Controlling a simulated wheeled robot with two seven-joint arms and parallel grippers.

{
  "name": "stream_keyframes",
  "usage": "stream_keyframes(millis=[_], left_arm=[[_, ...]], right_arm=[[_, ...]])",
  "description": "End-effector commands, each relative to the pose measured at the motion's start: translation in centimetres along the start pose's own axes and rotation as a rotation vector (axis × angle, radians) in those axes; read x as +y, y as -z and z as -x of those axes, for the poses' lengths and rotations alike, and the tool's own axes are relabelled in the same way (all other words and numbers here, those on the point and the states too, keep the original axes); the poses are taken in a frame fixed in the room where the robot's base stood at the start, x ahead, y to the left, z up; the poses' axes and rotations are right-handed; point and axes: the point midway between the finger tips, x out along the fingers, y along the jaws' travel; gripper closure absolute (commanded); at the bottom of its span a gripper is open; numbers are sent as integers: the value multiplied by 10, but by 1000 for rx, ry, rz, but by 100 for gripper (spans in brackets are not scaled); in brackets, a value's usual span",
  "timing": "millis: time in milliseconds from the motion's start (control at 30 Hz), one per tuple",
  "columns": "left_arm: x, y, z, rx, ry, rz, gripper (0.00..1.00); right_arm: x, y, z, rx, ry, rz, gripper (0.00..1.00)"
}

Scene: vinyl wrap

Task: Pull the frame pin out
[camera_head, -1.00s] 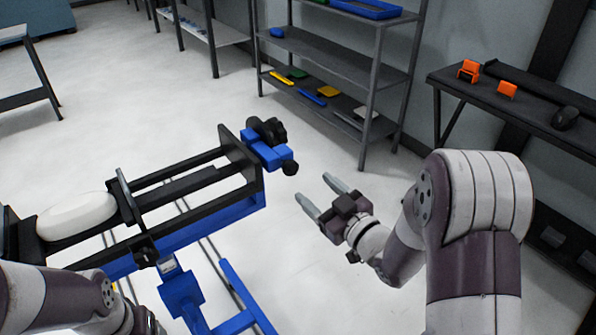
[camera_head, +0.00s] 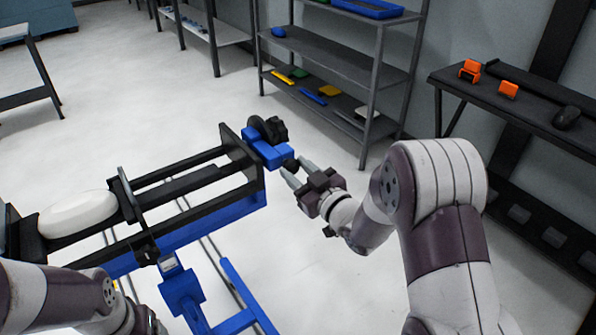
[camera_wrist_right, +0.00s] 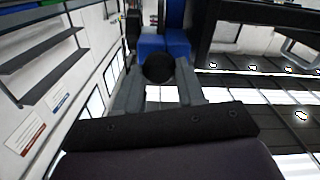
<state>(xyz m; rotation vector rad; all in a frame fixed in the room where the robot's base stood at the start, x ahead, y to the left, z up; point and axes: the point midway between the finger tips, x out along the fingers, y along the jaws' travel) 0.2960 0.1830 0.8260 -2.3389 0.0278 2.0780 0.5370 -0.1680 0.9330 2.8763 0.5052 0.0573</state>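The frame pin shows as a black round knob (camera_head: 291,164) on the right end of a blue block (camera_head: 265,149) at the frame's end. In the right wrist view the knob (camera_wrist_right: 158,68) lies between the fingertips, in front of the blue block. My right gripper (camera_head: 295,168) reaches in from the right with its fingers apart, one on each side of the knob. I cannot tell whether they touch it. The pin's shaft is hidden. My left arm shows at the lower left of the head view; its fingers are out of view.
The black and blue frame (camera_head: 190,226) carries a white oval piece (camera_head: 78,214) at its left. Behind stands a grey shelf rack (camera_head: 340,62) with coloured items. A dark table (camera_head: 535,88) with orange pieces is at the right. The floor between is clear.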

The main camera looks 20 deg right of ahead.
Motion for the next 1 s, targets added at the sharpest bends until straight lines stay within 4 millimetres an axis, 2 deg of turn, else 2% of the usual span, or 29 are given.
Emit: stream_keyframes(millis=[267, 500, 533, 600, 867, 1000], left_arm=[[0, 0, -1, 0, 0, 0, 25], [0, 0, -1, 0, 0, 0, 25], [0, 0, -1, 0, 0, 0, 25], [0, 0, -1, 0, 0, 0, 25], [0, 0, -1, 0, 0, 0, 25], [0, 0, -1, 0, 0, 0, 25]], right_arm=[[0, -1, 27, -1, -1, 1, 100], [0, -1, 29, -2, 1, -1, 100], [0, -1, 29, -2, 1, -1, 55], [0, -1, 28, -2, 1, -1, 35], [0, 0, 28, -1, 1, 0, 35], [1, 0, 40, -2, -2, 0, 35]])
